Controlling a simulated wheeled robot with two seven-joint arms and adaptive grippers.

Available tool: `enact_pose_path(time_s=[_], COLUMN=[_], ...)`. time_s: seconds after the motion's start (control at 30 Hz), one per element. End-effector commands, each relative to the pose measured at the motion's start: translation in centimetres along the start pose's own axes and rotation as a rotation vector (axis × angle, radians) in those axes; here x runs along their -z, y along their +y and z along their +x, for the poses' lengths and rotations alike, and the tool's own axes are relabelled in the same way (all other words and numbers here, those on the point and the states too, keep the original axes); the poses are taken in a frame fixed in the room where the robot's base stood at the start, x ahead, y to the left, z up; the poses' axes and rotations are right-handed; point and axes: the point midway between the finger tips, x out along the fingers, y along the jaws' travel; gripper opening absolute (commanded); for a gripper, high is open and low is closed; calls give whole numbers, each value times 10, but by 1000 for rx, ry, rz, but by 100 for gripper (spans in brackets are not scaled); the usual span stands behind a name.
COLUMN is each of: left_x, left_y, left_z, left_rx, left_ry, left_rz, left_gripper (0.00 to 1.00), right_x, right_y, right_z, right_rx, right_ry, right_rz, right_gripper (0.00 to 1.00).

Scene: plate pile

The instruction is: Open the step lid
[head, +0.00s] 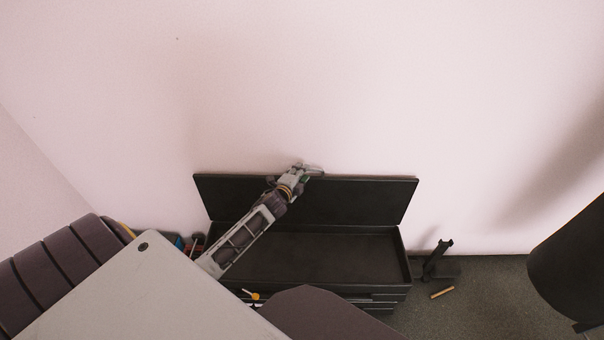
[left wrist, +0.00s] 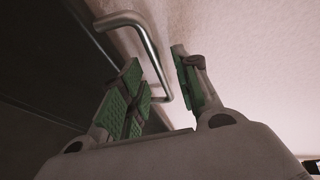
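The dark step lid (head: 362,200) stands raised, tilted back near the pale wall, above a dark box (head: 345,255) whose shallow inside shows. My left arm reaches across the box, and my left gripper (head: 304,173) is at the lid's top edge. In the left wrist view the lid is a dark surface (left wrist: 35,65) at left. A bent metal handle (left wrist: 150,42) runs down between the green-padded fingers of the left gripper (left wrist: 160,85). The fingers are apart, with a gap beside the handle; whether one touches it I cannot tell. My right gripper is not in view.
A dark upright object (head: 436,260) and a small yellow-brown stick (head: 442,292) are on the grey floor right of the box. Small coloured items (head: 192,243) lie left of it. A large dark shape (head: 575,265) is at the right edge. The wall is close behind the lid.

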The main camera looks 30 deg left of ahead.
Motion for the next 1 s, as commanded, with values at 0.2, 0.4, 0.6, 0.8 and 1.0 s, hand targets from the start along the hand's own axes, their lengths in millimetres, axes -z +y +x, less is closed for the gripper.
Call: enact_pose_path(time_s=[0.2,0.4,0.6,0.8,1.0], left_x=[0,0,0,0,0], left_y=[0,0,0,0,0], left_z=[8,9,8,8,8], left_rx=[0,0,0,0,-1], left_ry=[0,0,0,0,0], left_rz=[0,0,0,0,0], left_gripper=[32,32,23,0,0], right_x=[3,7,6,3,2], right_y=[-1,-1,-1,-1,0], right_z=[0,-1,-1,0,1], right_rx=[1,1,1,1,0], right_ry=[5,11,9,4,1], right_rz=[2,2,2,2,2], right_gripper=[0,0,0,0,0])
